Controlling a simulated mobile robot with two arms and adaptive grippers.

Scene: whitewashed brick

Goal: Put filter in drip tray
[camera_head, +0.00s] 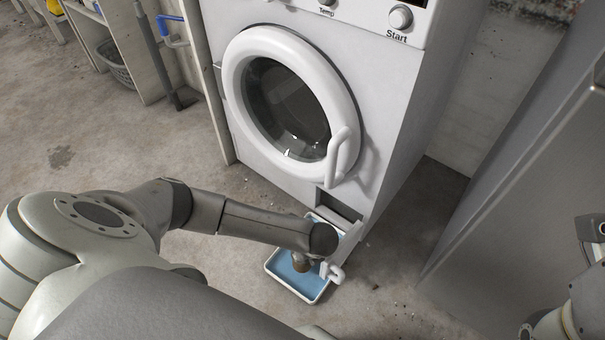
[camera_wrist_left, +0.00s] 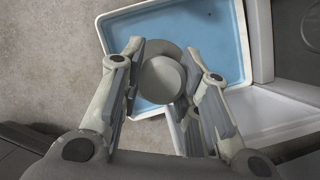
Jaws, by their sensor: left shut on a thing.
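The filter (camera_wrist_left: 162,78) is a grey round piece between the fingers of my left gripper (camera_wrist_left: 168,52) in the left wrist view. The gripper is shut on it. The drip tray (camera_wrist_left: 232,12) has a white rim and a light blue inside and lies below the filter. In the head view the drip tray (camera_head: 283,281) sits on the floor at the foot of the washing machine. My left gripper (camera_head: 311,263) is over it, largely hidden by my wrist. How high the filter is above the tray is unclear. Parts at the right edge seem to be my right arm; its jaws cannot be read.
The white washing machine (camera_head: 225,60) stands behind the tray with its round door (camera_head: 252,38) shut. Its low hatch (camera_head: 338,205) is open. A grey metal cabinet (camera_head: 520,170) stands at the right. A shelf with a basket (camera_head: 114,64) is at the back left. Concrete floor is clear at left.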

